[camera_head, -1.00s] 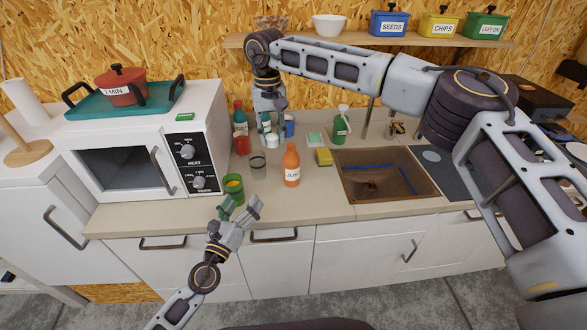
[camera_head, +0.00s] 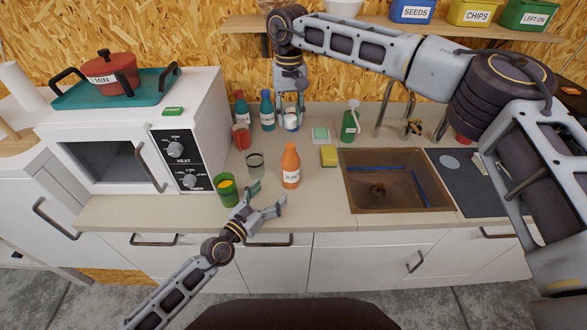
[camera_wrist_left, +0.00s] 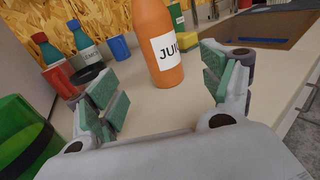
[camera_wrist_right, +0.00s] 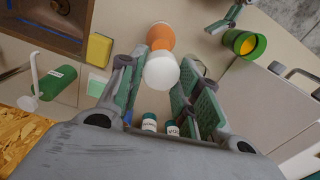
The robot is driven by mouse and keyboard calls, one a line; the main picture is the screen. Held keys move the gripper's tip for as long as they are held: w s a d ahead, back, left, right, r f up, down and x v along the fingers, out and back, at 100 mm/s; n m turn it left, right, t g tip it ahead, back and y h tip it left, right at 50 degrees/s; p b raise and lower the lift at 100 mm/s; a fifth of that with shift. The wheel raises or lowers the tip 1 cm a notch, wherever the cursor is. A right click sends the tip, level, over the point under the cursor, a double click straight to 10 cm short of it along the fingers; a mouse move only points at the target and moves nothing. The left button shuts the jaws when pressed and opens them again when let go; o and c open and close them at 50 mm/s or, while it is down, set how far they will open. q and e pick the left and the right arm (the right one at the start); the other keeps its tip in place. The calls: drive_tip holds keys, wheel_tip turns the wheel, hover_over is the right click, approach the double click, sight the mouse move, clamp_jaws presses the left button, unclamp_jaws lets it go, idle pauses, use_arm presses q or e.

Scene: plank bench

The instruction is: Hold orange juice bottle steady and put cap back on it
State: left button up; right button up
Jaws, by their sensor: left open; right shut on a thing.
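The orange juice bottle (camera_head: 291,170) stands upright on the counter, with its label facing front. In the left wrist view the bottle (camera_wrist_left: 158,45) is ahead between the spread fingers, its top cut off by the frame. My left gripper (camera_head: 268,198) is open and empty, in front of the bottle and apart from it. My right gripper (camera_head: 290,112) is shut on a white round piece, apparently the cap (camera_wrist_right: 161,71), above the counter behind the bottle. In the right wrist view the orange bottle (camera_wrist_right: 160,36) shows beyond the cap, with a gap in the head view.
A green cup (camera_head: 227,190) and a clear glass (camera_head: 254,163) stand left of the juice bottle. A yellow sponge (camera_head: 328,156), green spray bottle (camera_head: 349,124) and sink (camera_head: 395,190) lie right.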

use_arm(q)
drive_tip(key=shift+s, duration=0.1)
use_arm(e)
drive_tip(key=shift+s, duration=0.1)
use_arm(q)
drive_tip(key=shift+w+d, duration=0.1)
drive_tip(key=shift+w, duration=0.2)
drive_tip(key=shift+x, duration=5.75)
drive_tip(key=c, duration=1.6)
drive_tip(key=shift+o, duration=0.2)
use_arm(e)
hover_over(290, 145)
drive_tip(key=shift+f, duration=2.45)
